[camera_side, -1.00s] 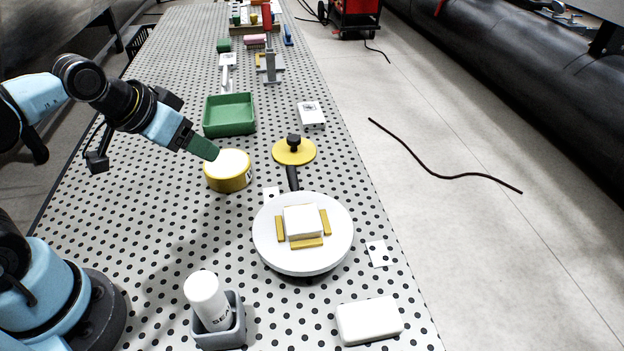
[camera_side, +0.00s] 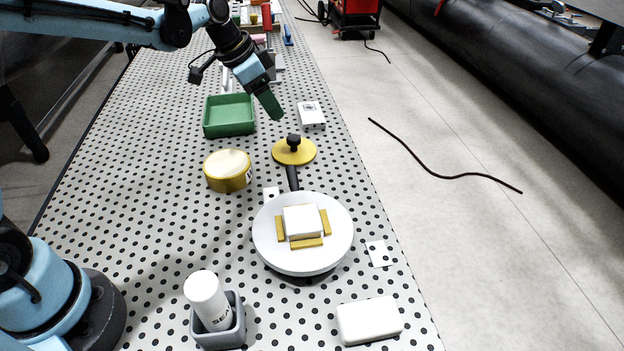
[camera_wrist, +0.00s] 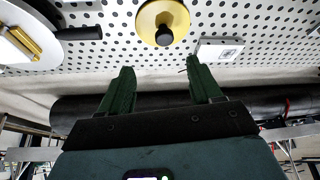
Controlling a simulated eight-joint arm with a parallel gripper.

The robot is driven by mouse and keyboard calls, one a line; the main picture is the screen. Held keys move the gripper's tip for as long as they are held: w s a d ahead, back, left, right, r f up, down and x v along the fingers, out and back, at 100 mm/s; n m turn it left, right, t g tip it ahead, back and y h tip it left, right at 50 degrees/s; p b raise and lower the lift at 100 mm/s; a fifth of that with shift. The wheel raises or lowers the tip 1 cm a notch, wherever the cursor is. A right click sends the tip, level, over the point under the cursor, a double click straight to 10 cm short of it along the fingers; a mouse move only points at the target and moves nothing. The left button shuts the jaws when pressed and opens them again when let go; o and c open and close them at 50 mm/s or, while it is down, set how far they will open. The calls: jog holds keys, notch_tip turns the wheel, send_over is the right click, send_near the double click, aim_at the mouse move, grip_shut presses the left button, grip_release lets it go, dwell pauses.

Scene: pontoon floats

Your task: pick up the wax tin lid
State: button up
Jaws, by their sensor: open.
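The wax tin lid (camera_side: 294,152) is a yellow disc with a black knob, lying flat on the perforated table. The open yellow wax tin (camera_side: 228,171), filled with pale wax, stands to its left. My gripper (camera_side: 272,108) is in the air above and beyond the lid in the side view, apart from it. In the wrist view my gripper (camera_wrist: 158,78) shows two green fingers spread apart with nothing between them. The lid (camera_wrist: 162,20) is at the top of that view, beyond the fingertips, with its upper edge cut off.
A white round plate (camera_side: 268,245) with a white block and yellow strips is nearer the camera, its black handle reaching toward the lid. A green tray (camera_side: 229,131) and a small white box (camera_side: 311,114) flank my gripper. A grey holder with a white bottle (camera_side: 208,297) and a white block (camera_side: 369,320) are in front.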

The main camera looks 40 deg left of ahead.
aim_at(294, 137)
jog(key=x, duration=0.7)
jog(key=shift+w+f, duration=0.2)
jog(key=shift+w, duration=0.15)
jog(key=shift+a+x, duration=0.15)
jog(key=shift+x, duration=1.2)
jog(key=shift+a+x, duration=0.1)
jog(key=shift+x, duration=1.2)
jog(key=shift+w, duration=0.1)
jog(key=c, duration=1.1)
